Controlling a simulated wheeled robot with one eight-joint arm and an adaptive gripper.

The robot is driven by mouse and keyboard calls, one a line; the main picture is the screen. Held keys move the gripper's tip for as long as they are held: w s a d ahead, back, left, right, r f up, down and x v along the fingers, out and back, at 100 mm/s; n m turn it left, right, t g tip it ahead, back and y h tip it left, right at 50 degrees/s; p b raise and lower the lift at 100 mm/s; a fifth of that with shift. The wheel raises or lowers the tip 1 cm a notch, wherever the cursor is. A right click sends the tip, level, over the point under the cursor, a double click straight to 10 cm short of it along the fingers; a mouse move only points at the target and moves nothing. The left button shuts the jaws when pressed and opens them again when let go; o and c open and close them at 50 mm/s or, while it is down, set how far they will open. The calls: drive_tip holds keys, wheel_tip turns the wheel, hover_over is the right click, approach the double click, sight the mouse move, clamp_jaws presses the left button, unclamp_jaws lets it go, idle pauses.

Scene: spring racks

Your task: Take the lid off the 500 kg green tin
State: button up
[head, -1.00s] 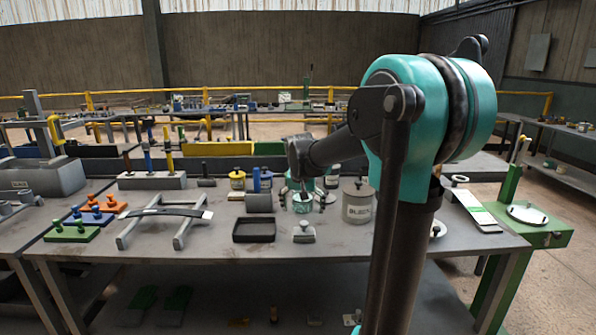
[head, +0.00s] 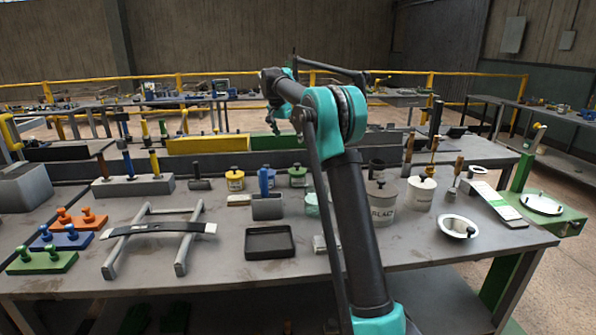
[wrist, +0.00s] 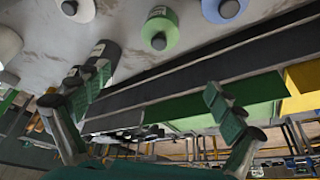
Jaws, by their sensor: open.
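A green tin (head: 298,177) with a dark knob on its lid stands near the back of the bench, left of my arm. It also shows at the top of the wrist view (wrist: 160,24), lid on. I cannot read weights on either. My gripper (head: 285,118) is raised above and behind the tins, open and empty; its fingers (wrist: 155,105) are wide apart in the wrist view.
A yellow tin (head: 235,181) stands left of the green tin. A large grey tin (head: 382,212) and a white tin (head: 421,195) stand right of my arm. A black tray (head: 270,242) lies in front. Long yellow (head: 207,144) and green bins line the back.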

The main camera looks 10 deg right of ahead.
approach(296, 165)
drive_tip(key=w+f, duration=0.1)
drive_tip(key=w+d+f, duration=0.1)
drive_tip(key=f, duration=0.1)
drive_tip(key=w+d+f, duration=0.1)
drive_tip(key=shift+f, duration=0.35)
drive_tip(key=shift+s+a+f+x, duration=0.1)
drive_tip(key=shift+s+x, duration=0.05)
drive_tip(key=shift+x, duration=0.8)
drive_tip(key=shift+s+a+f+x, duration=0.1)
drive_tip(key=shift+s+x, duration=0.1)
drive_tip(key=shift+x, duration=0.7)
drive_tip(key=shift+s+a+f+x, duration=0.1)
drive_tip(key=shift+s+x, duration=0.05)
drive_tip(key=shift+x, duration=0.8)
drive_tip(key=shift+c, duration=0.2)
drive_tip(key=shift+r, duration=0.1)
drive_tip(key=c, duration=1.2)
